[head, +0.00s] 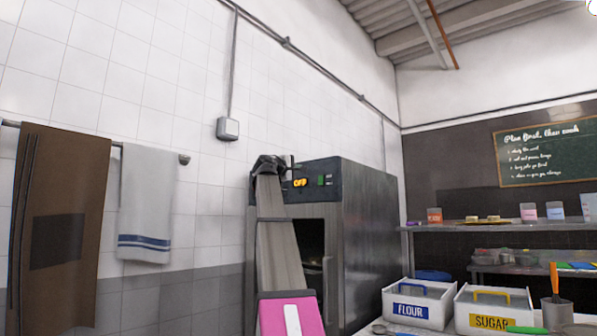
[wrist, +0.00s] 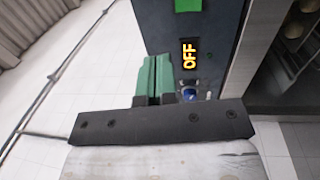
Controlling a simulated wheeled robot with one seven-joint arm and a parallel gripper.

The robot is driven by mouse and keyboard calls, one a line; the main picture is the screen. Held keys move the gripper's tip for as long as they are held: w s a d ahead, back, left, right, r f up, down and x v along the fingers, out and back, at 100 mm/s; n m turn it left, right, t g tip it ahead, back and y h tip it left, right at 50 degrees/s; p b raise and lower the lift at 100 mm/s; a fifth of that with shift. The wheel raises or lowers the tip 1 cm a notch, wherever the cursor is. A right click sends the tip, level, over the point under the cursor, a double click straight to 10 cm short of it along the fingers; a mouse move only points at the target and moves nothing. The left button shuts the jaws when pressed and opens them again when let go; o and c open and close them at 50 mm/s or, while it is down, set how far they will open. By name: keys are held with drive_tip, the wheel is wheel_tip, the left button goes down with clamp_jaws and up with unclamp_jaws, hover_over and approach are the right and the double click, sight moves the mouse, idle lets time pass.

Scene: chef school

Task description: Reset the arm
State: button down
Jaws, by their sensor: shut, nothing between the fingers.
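My gripper (wrist: 157,76) shows its green fingers together and empty in the wrist view. It is in front of the machine's dark control panel, just left of the lit OFF display (wrist: 189,54) and a blue knob or button (wrist: 189,93). I cannot tell whether the fingers touch the panel. In the head view my arm reaches up from the bottom, with my gripper (head: 288,165) at the top left of the steel machine (head: 370,240). The OFF display (head: 300,183) and a green switch (head: 321,180) show there too.
A counter at the lower right holds a FLOUR box (head: 433,298) and a SUGAR box (head: 518,310). A brown apron (head: 85,180) and a white towel (head: 147,200) hang from a wall rail at left. Shelves (head: 520,226) stand behind.

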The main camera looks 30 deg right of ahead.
idle(0.3)
drive_tip(key=w+a+f+y, duration=0.3)
drive_tip(key=f, duration=1.2)
drive_tip(key=w+a+f+y, duration=0.2)
drive_tip(key=w+a+f, duration=0.1)
drive_tip(key=f, duration=1.1)
drive_tip(key=w+a+f+y, duration=0.3)
drive_tip(key=f, duration=1.2)
drive_tip(key=s+a+f+g+y, duration=0.1)
drive_tip(key=s+a+f, duration=0.15)
drive_tip(key=f, duration=0.55)
drive_tip(key=s+a+f+m+y, duration=0.15)
drive_tip(key=a+f, duration=0.25)
drive_tip(key=f, duration=0.4)
drive_tip(key=s+a+f+g+y, duration=0.1)
drive_tip(key=a+f+y, duration=0.15)
drive_tip(key=f, duration=0.65)
drive_tip(key=s+a+f+m+g+y, duration=0.1)
drive_tip(key=s+a+f+g, duration=0.1)
drive_tip(key=s+a+f, duration=0.3)
drive_tip(key=s+a+f+m+g+y, duration=0.1)
drive_tip(key=s+a+f, duration=0.4)
drive_tip(key=s+f, duration=0.6)
drive_tip(key=s+a+f+m+g+y, duration=0.1)
drive_tip(key=s+a+f, duration=0.5)
drive_tip(key=f, duration=0.6)
drive_tip(key=shift+s+f+g+y, duration=0.15)
drive_tip(key=shift+s+g+y, duration=0.65)
drive_tip(key=shift+s+y, duration=0.15)
